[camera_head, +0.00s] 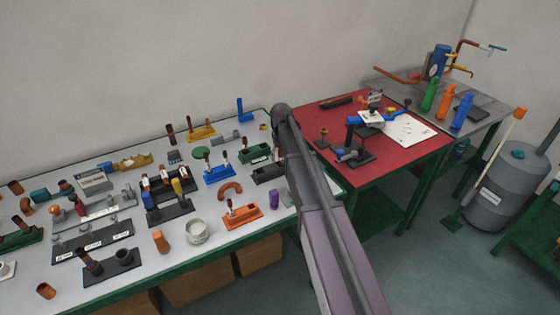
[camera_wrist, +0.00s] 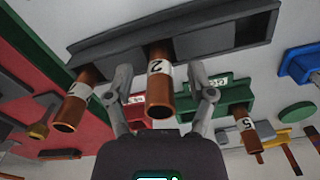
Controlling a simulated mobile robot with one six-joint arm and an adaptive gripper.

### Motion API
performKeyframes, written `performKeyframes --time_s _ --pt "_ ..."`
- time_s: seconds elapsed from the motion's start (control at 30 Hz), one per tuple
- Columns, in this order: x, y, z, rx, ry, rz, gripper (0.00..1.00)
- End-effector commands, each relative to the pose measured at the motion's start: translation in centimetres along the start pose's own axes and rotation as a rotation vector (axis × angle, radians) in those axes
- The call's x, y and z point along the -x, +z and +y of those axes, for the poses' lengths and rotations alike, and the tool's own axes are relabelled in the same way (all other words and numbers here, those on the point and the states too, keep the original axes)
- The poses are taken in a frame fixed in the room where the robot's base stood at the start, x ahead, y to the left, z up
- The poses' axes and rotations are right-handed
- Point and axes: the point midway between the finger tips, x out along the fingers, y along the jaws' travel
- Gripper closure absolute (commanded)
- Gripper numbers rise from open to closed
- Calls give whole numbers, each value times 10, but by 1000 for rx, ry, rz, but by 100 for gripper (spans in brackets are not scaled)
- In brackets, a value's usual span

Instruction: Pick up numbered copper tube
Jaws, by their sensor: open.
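In the wrist view, a copper tube with a white label 2 (camera_wrist: 159,98) sits in a dark grey holder (camera_wrist: 240,35). My gripper (camera_wrist: 160,76) is open, with one finger on each side of this tube; whether either finger touches it I cannot tell. A second copper tube with label 1 (camera_wrist: 72,108) is in the same holder to the left.
In the head view, the grey-white table (camera_head: 110,175) is crowded with tube holders and small parts, including an orange holder (camera_head: 242,213) and a white cup (camera_head: 197,231). A red-topped table (camera_head: 400,160) with a blue device (camera_head: 355,122) stands to the right.

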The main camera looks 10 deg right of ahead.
Motion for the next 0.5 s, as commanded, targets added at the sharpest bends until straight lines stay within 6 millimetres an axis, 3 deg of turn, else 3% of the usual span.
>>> performKeyframes --time_s 0.03,0.27,0.5 --pt "0 0 0 0 0 0 30" --pt "0 0 0 0 0 0 98" --pt "0 0 0 0 0 0 100"
